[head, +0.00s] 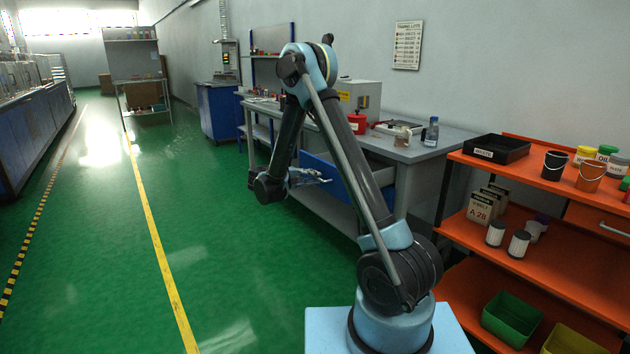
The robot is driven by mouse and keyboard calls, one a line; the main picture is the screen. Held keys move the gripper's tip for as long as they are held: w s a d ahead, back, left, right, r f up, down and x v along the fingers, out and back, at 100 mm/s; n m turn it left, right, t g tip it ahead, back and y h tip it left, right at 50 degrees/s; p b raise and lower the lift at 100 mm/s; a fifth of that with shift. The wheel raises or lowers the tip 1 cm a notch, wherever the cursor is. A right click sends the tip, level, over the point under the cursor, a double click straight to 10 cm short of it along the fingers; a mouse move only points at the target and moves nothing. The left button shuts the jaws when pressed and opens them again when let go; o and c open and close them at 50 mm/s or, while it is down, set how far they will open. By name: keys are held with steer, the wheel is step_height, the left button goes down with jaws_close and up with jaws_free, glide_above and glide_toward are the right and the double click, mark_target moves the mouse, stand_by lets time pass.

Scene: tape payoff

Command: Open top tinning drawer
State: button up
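A blue drawer front (338,187) shows under the top of the grey workbench (412,152), partly hidden behind my arm.
A blue bottle (431,132) and a red container (357,123) stand on the workbench. An orange shelf rack (462,232) with a black tray (496,149), tins and bins stands close on the right. The green floor (235,255) to the left is clear.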

steer(key=v, duration=1)
steer(key=shift+s+a, duration=0.15)
steer(key=s+d+r+m+g+y, duration=0.1)
steer(key=s+d+r+g, duration=0.15)
steer(key=d, duration=0.45)
steer(key=s+d+r+g+y, duration=0.1)
steer(key=s+d+r, duration=0.15)
steer(key=d, duration=0.35)
steer(key=s+d+r+m+g+y, duration=0.1)
steer(key=s+d+r+g+y, duration=0.15)
steer(key=s+d, duration=0.75)
steer(key=s+d+f+m+y, duration=0.2)
steer(key=s+d+y, duration=0.25)
steer(key=s, duration=0.75)
steer(key=s+a+f+m+y, duration=0.1)
steer(key=s+f+y, duration=0.1)
steer(key=s, duration=0.4)
steer(key=s+a+f+m+y, duration=0.1)
steer(key=s+f+y, duration=0.1)
steer(key=s+f, duration=0.3)
steer(key=s, duration=0.2)
steer(key=shift+s+m, duration=0.3)
